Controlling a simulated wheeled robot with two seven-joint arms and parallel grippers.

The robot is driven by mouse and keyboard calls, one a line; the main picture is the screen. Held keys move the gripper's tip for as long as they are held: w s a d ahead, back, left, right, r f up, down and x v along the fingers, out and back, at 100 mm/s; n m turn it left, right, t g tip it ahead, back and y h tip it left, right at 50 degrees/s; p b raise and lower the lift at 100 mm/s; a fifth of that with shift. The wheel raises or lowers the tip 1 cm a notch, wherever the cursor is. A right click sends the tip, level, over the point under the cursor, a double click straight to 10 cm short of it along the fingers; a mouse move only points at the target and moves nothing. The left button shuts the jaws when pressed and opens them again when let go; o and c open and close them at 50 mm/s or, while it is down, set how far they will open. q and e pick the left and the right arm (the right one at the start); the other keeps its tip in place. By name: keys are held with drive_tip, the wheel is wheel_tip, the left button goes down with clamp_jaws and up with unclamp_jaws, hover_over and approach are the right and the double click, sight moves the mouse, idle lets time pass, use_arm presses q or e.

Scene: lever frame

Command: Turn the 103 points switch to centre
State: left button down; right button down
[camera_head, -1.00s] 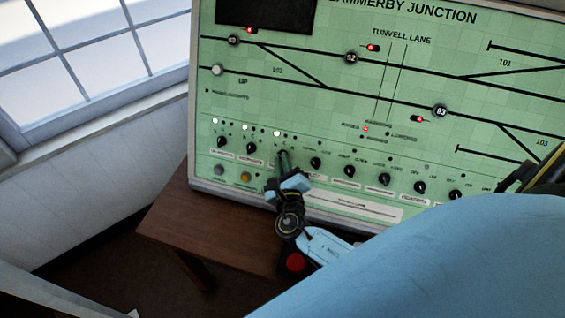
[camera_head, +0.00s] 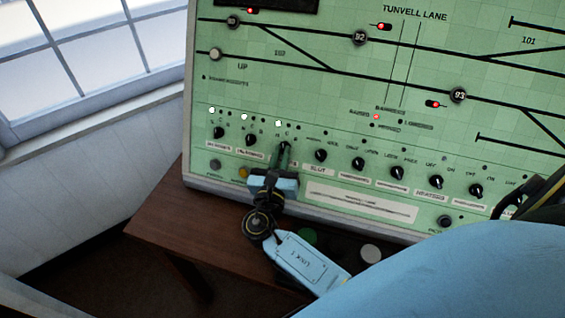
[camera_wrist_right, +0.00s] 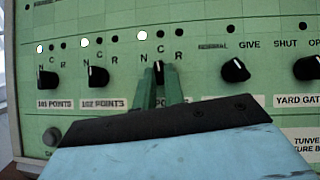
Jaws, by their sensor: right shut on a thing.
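The 103 points switch (camera_wrist_right: 158,69) is the third small black knob from the left in the bottom row of the green panel. It also shows in the head view (camera_head: 284,147). My right gripper (camera_wrist_right: 158,82) is shut on this knob, one green finger on each side, and it shows in the head view too (camera_head: 283,158). N, C and R are printed above the knob. The lamp (camera_wrist_right: 143,35) over its N is lit white; the two beside it are dark. The fingers hide most of the knob and its label, so I cannot tell its pointer's direction exactly. My left gripper is out of view.
The 102 points knob (camera_wrist_right: 98,77) and 101 points knob (camera_wrist_right: 47,80) stand to the left, with pointers toward N. The slot knob (camera_head: 320,155) and several more black knobs stand to the right. A brown wooden desk (camera_head: 160,225) lies below the panel.

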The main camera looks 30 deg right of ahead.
drive_tip(key=shift+a+m+g+h+b, duration=0.1)
drive_tip(key=shift+m+g+h+b, duration=0.55)
drive_tip(key=shift+m, duration=0.55)
drive_tip(key=c, duration=1.5)
unclamp_jaws()
drive_tip(key=v, duration=1.3)
drive_tip(key=shift+s+a+b, duration=0.1)
drive_tip(key=shift+a+b, duration=0.05)
drive_tip(key=shift+b, duration=0.2)
drive_tip(key=shift+r, duration=0.1)
